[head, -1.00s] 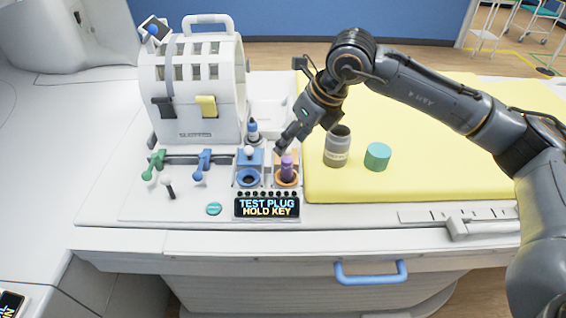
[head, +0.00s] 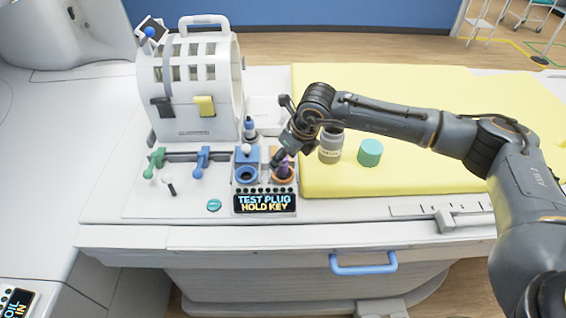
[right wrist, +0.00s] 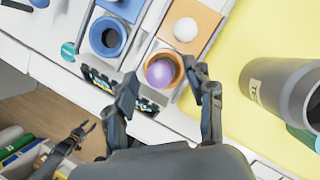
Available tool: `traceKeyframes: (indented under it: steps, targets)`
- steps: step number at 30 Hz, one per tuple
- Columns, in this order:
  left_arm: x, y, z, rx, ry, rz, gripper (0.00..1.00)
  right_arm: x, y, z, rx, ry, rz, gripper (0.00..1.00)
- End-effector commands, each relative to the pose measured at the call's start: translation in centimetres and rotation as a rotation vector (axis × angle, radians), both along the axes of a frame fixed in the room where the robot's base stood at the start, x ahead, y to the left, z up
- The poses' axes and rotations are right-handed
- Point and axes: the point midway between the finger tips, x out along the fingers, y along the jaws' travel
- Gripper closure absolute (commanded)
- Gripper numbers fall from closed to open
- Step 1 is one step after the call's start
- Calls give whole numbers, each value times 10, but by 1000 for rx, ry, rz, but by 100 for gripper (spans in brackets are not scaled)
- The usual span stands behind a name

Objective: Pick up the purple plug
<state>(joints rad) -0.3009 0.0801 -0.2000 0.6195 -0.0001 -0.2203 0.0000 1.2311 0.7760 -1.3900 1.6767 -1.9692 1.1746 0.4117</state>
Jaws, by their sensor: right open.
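The purple plug (head: 284,168) sits in the orange-rimmed round socket (head: 291,178) of the panel. In the right wrist view the plug (right wrist: 160,73) shows as a purple round top inside the orange ring (right wrist: 180,65). My right gripper (right wrist: 163,86) is open, its two fingers on either side of the plug's line of sight. In the head view my right gripper (head: 281,157) is just over the plug and partly hides it. Contact cannot be told. A small dark gripper, seemingly my left one (right wrist: 86,130), shows at the lower left of the wrist view with its fingers apart.
A blue socket (head: 246,174) is left of the orange one. A display (head: 265,202) reads TEST PLUG HOLD KEY. A grey jar (head: 330,147) and a teal cylinder (head: 370,152) stand on the yellow pad (head: 420,160). Green (head: 155,163) and blue (head: 202,162) levers are left.

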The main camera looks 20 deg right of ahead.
Motion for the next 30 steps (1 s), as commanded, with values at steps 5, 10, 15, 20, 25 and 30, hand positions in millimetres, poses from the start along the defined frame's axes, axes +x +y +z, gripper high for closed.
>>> traceKeyframes:
  steps: [5, 10, 15, 20, 25, 30]
  targets:
    - [0, 0, 6, 0, 0, 0, 60, 6, 4, -14, 0, -1, 1, 46]
    - [1, 0, 5, 0, -1, 0, 60, 6, 4, -16, 1, -2, 1, 46]
    - [1, 0, 5, 0, -1, 0, 60, 6, 4, -16, 1, -2, 1, 71]
    - [1, 0, 5, 0, -1, 0, 60, 6, 4, -16, 1, -2, 1, 100]
    - [1, 0, 6, 0, -2, 0, 60, 6, 4, -15, 1, -3, 1, 100]
    - [1, 0, 5, 0, -2, 0, 60, 7, 4, -13, 2, -4, 1, 100]
